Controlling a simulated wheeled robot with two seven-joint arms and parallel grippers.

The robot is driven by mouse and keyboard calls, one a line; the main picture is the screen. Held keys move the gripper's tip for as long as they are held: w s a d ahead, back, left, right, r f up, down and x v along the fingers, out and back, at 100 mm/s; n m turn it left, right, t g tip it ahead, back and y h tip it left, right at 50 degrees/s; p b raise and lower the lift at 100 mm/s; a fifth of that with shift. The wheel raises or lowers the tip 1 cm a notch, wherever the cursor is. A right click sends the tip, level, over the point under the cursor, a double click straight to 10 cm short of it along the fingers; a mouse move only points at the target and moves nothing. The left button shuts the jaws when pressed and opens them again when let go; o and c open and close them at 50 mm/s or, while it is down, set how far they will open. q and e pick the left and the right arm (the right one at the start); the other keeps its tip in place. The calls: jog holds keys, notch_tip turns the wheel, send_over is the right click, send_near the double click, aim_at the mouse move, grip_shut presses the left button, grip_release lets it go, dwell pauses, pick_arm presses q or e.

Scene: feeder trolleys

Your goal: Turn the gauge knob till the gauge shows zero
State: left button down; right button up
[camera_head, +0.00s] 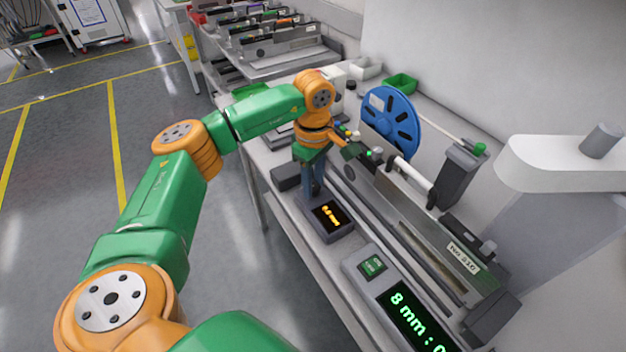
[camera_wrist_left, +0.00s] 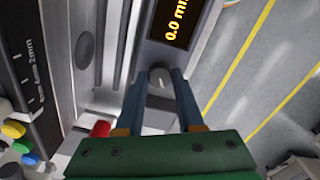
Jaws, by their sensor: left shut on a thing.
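The gauge is a small dark box with an orange lit display (camera_head: 330,214), on the bench in the head view. The grey round gauge knob (camera_wrist_left: 160,77) sits just below the display, between my fingertips. The knob is hidden in the head view. My right gripper is not in view.
A grey feeder (camera_head: 432,232) with a blue reel (camera_head: 391,122) stands behind the gauge. A box with a green readout (camera_head: 415,318), "8 mm : 0", lies at the bench's front right. A green bin (camera_head: 401,83) stands behind. Open floor lies left.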

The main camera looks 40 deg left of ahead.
aim_at(314, 187)
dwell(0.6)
pick_arm(q)
jog(key=c, duration=0.5)
grip_release()
jog(key=shift+d, duration=0.1)
jog(key=shift+r, duration=0.1)
notch_tip(314, 187, up, 7)
jog(key=shift+f+b, duration=0.1)
jog(key=shift+b, duration=0.35)
